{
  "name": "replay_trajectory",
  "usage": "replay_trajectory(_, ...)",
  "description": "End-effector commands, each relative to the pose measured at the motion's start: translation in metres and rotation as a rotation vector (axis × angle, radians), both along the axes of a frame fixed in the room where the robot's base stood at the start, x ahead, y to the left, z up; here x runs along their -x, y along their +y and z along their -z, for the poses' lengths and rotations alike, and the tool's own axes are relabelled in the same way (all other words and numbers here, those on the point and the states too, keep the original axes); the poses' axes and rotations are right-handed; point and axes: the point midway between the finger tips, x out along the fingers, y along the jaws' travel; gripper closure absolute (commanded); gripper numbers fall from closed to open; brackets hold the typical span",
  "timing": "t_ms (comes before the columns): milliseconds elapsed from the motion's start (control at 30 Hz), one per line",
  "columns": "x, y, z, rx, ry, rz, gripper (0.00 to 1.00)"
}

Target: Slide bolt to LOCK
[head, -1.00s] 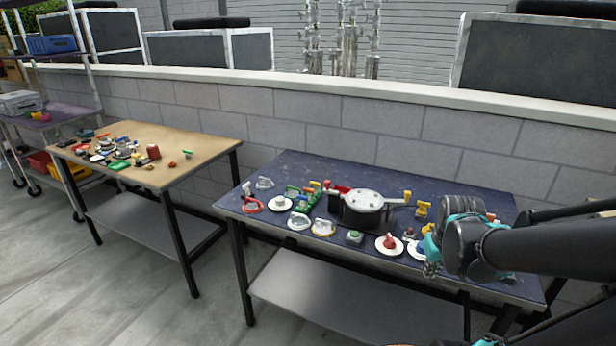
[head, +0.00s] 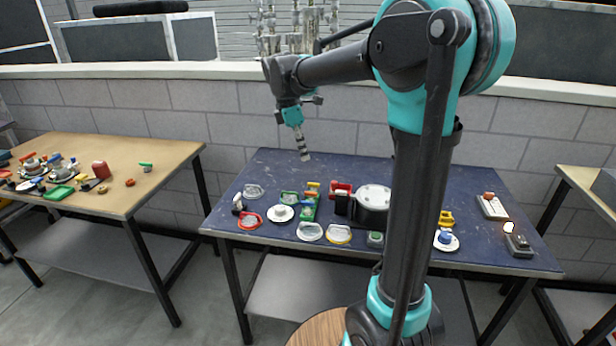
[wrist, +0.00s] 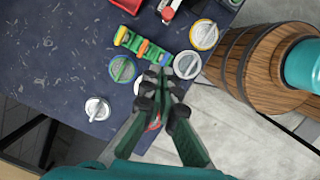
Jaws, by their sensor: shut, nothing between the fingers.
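I cannot tell which piece is the slide bolt, and no LOCK mark is legible. A green block with small coloured levers (head: 309,207) sits left of centre on the dark blue table (head: 262,172). It also shows in the wrist view (wrist: 133,43), ahead of the fingertips. A white plate with an orange knob (head: 492,207) and a small dark box (head: 519,244) stand at the table's right end. My gripper (head: 304,156) is shut and empty, pointing down above the table's back left part. Its dark green fingers also show in the wrist view (wrist: 163,76).
A round silver-topped black housing (head: 372,198) stands mid-table, partly behind my arm. Red (head: 249,220), white (head: 309,232) and yellow (head: 338,234) ringed parts line the front. A wooden-topped table (head: 130,200) with clutter stands left. A block wall (head: 230,115) closes the back.

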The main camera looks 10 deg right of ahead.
Motion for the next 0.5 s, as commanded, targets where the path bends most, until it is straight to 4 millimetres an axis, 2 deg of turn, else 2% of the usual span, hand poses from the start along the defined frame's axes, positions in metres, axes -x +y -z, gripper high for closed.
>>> replay_trajectory(333, 0.000, 0.000, 0.001, 0.000, 0.000, -0.001, 1.00)
replay_trajectory(500, 0.000, -0.004, 0.015, 0.000, 0.000, 0.001, 1.00)
